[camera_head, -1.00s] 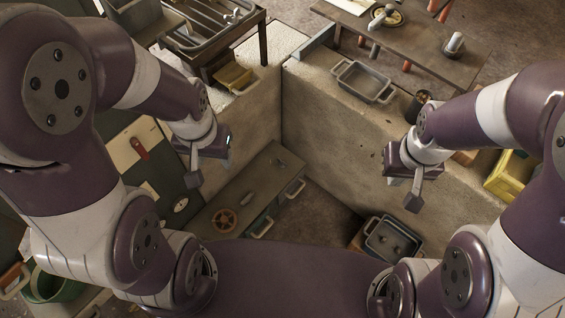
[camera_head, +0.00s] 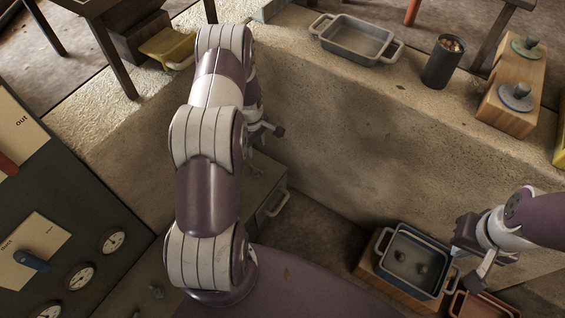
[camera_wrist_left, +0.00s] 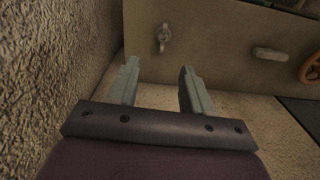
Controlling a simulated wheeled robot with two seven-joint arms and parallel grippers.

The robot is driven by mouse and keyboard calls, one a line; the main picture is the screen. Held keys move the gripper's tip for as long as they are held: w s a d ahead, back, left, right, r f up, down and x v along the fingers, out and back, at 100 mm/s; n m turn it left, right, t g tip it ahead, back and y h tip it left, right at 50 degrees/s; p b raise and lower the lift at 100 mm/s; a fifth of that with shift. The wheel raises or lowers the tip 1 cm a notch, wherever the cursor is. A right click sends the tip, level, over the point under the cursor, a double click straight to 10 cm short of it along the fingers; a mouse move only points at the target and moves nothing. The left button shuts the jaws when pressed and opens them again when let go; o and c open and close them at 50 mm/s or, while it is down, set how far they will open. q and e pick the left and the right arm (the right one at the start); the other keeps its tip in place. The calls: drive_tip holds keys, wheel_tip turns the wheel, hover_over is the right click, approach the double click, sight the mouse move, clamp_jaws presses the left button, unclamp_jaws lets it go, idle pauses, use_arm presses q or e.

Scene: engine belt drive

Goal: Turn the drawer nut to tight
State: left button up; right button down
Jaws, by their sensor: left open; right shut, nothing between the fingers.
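The drawer nut, a small grey wing nut (camera_wrist_left: 163,38), sits on the flat brownish face of the drawer cabinet (camera_wrist_left: 215,45) in the left wrist view. My left gripper (camera_wrist_left: 158,72) is open and empty. Its two fingers point toward the nut, which shows beyond the tips, roughly between them and apart from them. In the head view my left gripper (camera_head: 272,130) is beside the concrete wall above the cabinet (camera_head: 255,195), mostly hidden by my arm. My right gripper (camera_head: 482,268) is shut and empty, beside the blue-rimmed tray.
A pale knob (camera_wrist_left: 270,53) and orange handwheel (camera_wrist_left: 311,69) are on the same cabinet face. Rough concrete wall (camera_wrist_left: 50,70) runs close along the left gripper's left side. The blue-rimmed tray (camera_head: 389,246) stands below right. A grey pan (camera_head: 353,40) and dark cup (camera_head: 443,62) stand on the ledge.

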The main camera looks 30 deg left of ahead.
sight(256, 170)
use_arm(q)
drive_tip(key=shift+n, duration=0.3)
drive_tip(key=f+b, duration=0.2)
drive_tip(key=f, duration=0.2)
drive_tip(key=f+b, duration=0.1)
drive_tip(key=f, duration=0.3)
drive_tip(key=f+b, duration=0.2)
drive_tip(key=f, duration=0.2)
drive_tip(key=shift+s+a+f+b, duration=0.1)
drive_tip(key=shift+s+f+b, duration=0.2)
clamp_jaws()
